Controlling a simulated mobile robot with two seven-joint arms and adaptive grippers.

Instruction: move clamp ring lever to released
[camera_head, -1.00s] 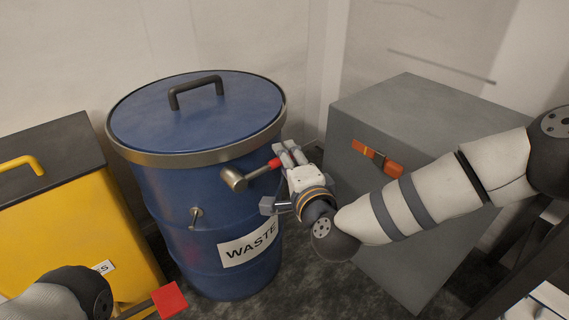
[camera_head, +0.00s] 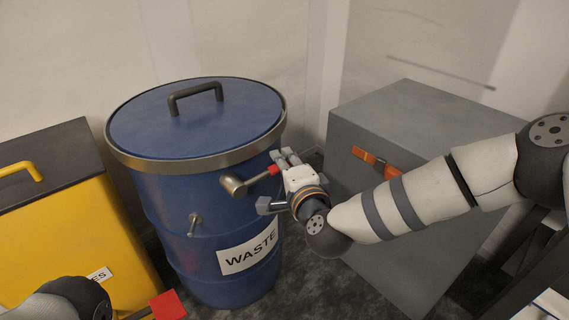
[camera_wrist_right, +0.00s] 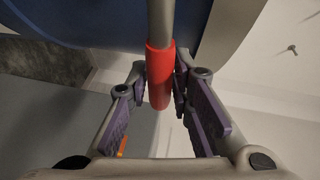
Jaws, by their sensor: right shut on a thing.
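The blue waste drum (camera_head: 188,195) stands upright with its lid on and a metal clamp ring (camera_head: 200,161) around the rim. The clamp ring lever (camera_head: 257,179) is a metal rod from a round pivot on the drum's front, pointing right and slightly up, with a red grip at its end. My right gripper (camera_head: 280,166) is at the red end. In the right wrist view the red grip (camera_wrist_right: 159,78) lies between the fingers, which are shut on it. My left arm shows at the bottom left; its gripper is not clearly visible.
A yellow cabinet (camera_head: 75,225) with a dark top stands left of the drum. A grey box (camera_head: 400,120) with an orange latch (camera_head: 375,160) stands to the right, behind my right arm. A red square piece (camera_head: 167,305) shows at the bottom left. Dark floor lies between.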

